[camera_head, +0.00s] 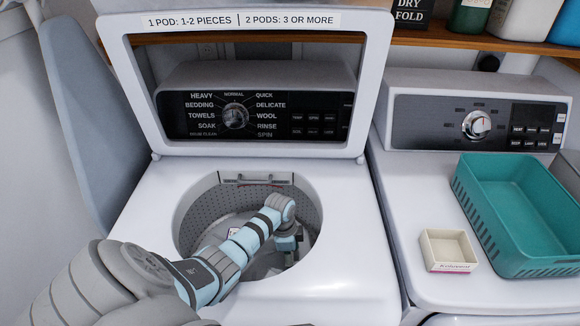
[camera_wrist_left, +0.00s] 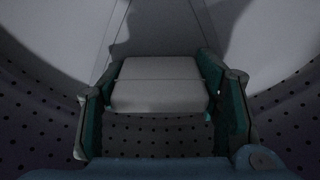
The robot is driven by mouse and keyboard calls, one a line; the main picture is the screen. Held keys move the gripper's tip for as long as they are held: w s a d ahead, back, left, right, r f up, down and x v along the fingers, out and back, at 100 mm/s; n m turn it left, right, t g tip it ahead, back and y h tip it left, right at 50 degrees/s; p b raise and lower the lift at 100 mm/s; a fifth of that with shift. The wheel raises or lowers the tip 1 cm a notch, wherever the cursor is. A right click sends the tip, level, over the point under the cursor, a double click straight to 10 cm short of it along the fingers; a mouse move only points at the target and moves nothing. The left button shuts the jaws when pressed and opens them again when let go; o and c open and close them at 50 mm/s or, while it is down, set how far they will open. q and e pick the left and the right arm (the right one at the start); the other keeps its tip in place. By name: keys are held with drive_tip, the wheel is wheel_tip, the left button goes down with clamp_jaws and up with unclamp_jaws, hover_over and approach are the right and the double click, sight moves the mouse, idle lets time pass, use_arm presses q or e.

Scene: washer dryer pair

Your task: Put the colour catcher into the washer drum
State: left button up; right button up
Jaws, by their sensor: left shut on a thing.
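The washer drum (camera_head: 197,207) is a perforated metal tub under the open lid, in the middle of the head view. My left arm reaches down into it, and my left gripper (camera_head: 287,250) is inside the drum, below the rim. In the left wrist view my left gripper is shut on a pale, flat, block-like piece, which I take to be the colour catcher (camera_wrist_left: 158,85). The piece sits between both fingers, with the perforated drum wall around it. In the head view it is hidden or too small to tell. My right gripper is not in view.
The washer's raised lid (camera_head: 376,85) stands behind the opening. On the dryer top at the right are a small open white box (camera_head: 449,266) with lettering and a teal basket (camera_head: 535,265). A small white-and-red patch (camera_head: 233,232) shows inside the drum beside my arm.

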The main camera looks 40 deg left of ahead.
use_arm(q)
drive_tip(key=o, duration=0.8)
drive_tip(key=r+p, duration=0.1)
drive_tip(key=r, duration=0.3)
drive_tip(key=r+p, duration=0.2)
drive_tip(key=r, duration=0.2)
drive_tip(key=a+r+p, duration=0.1)
drive_tip(key=r, duration=0.3)
drive_tip(key=shift+s+r+p, duration=0.1)
drive_tip(key=shift+s+p, duration=0.2)
drive_tip(key=shift+s, duration=0.1)
